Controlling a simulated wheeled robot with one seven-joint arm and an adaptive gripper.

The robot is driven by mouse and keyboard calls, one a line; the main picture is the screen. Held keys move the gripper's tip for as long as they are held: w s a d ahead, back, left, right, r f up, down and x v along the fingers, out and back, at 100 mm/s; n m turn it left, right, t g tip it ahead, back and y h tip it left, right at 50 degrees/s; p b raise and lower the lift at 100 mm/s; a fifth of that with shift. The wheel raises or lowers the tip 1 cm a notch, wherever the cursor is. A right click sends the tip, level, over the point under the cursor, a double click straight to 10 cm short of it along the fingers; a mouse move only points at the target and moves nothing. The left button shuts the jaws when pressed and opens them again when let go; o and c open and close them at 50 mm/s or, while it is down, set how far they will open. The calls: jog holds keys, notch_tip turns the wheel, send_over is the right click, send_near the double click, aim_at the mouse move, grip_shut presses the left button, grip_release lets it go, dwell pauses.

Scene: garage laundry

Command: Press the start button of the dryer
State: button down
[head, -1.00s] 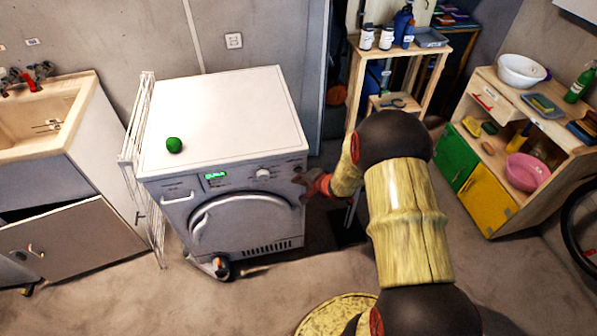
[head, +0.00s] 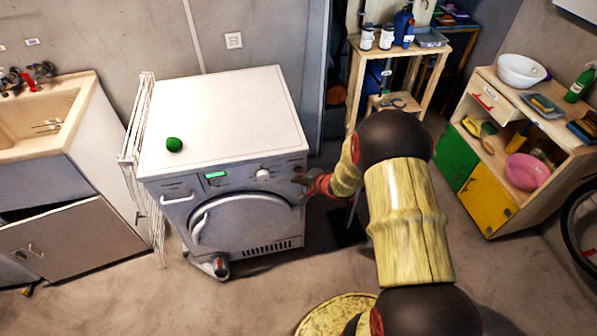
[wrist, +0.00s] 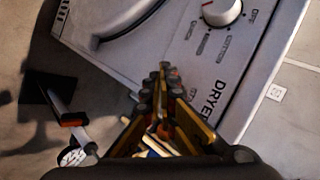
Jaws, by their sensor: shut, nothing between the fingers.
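The dryer (head: 230,110) is a white front-loading machine with a round door (head: 240,222) and a control panel along its upper front edge. The panel has a green-lit display (head: 215,175) and a white dial (head: 263,174). The dial also shows in the wrist view (wrist: 222,10), with the word DRYER printed nearby. In the wrist view my gripper (wrist: 160,75) is shut and empty over the panel. It partly covers a label there; I cannot tell whether it touches the panel.
A green round object (head: 174,145) lies on the dryer top. A white wire rack (head: 143,165) stands at its left, beside the sink cabinet (head: 75,235). A wooden shelf (head: 440,62) stands behind my arm. Open floor lies in front of the dryer.

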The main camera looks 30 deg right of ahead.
jog(key=shift+w, duration=0.1)
jog(key=shift+w+d+p, duration=0.1)
jog(key=shift+w+p, duration=0.2)
jog(key=shift+p, duration=0.2)
jog(key=shift+w+d, duration=0.15)
jog(key=shift+w, duration=0.25)
dwell(0.5)
jog(key=shift+s+p, duration=0.15)
jog(key=shift+p, duration=0.2)
jog(key=shift+s+a+p, duration=0.25)
jog(key=shift+s+p, duration=0.1)
jog(key=shift+s, duration=0.3)
jog(key=s+p, duration=0.1)
jog(key=s, duration=0.1)
jog(key=s+a, duration=0.1)
jog(key=s, duration=0.2)
jog(key=shift+a+p, duration=0.2)
jog(key=shift+p, duration=0.2)
jog(key=shift+w, duration=0.1)
dwell(0.6)
